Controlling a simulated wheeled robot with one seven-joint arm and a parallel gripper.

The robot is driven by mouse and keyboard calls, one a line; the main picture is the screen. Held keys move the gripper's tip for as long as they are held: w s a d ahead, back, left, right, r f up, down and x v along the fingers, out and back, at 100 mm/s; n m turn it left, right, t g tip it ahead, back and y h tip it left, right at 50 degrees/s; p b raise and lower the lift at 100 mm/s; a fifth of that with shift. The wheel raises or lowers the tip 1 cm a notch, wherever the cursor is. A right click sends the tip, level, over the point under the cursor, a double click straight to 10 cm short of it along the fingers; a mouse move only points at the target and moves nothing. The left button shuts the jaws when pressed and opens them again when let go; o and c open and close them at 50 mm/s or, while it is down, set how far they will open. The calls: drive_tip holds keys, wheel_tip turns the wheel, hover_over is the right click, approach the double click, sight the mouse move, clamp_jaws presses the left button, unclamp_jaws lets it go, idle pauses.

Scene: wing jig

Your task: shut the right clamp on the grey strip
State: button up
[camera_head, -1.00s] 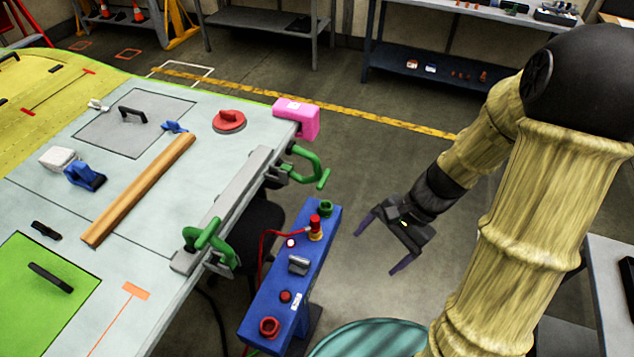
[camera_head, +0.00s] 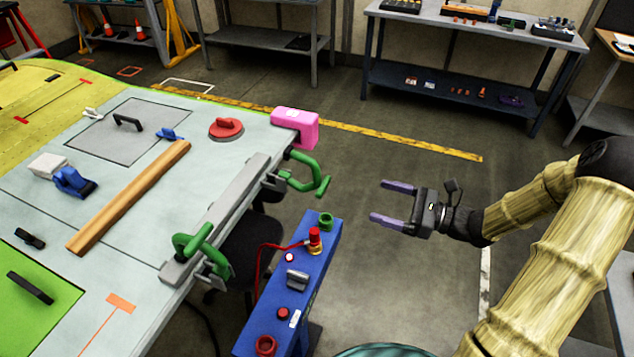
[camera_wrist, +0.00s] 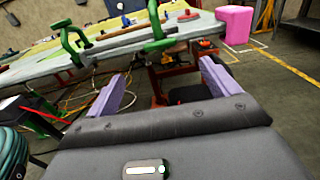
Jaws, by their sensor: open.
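The grey strip (camera_head: 222,210) lies along the table's right edge in the head view. The right clamp (camera_head: 318,169), green, sits at the strip's far end by the pink block and juts past the edge. It also shows in the wrist view (camera_wrist: 157,28). I cannot tell how tightly it grips. The other green clamp (camera_head: 205,234) is at the near end; it shows in the wrist view (camera_wrist: 66,38). My gripper (camera_head: 380,200) is open and empty, right of the right clamp and apart from it. Its purple fingers (camera_wrist: 162,75) point toward the table edge.
A blue stand (camera_head: 296,285) with a red knob and lead stands beside the table, left of and below my gripper. The pink block (camera_head: 296,122) covers the table corner. A wooden bar (camera_head: 130,197) lies on the table (camera_head: 115,260). Floor around my gripper is clear.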

sight(327, 185)
drive_tip(key=p+x, duration=0.3)
drive_tip(key=x, duration=1.4)
drive_tip(key=shift+a+f+p, duration=0.1)
drive_tip(key=shift+a+p, duration=0.05)
drive_tip(key=shift+p, duration=0.2)
drive_tip(key=c, duration=1.4)
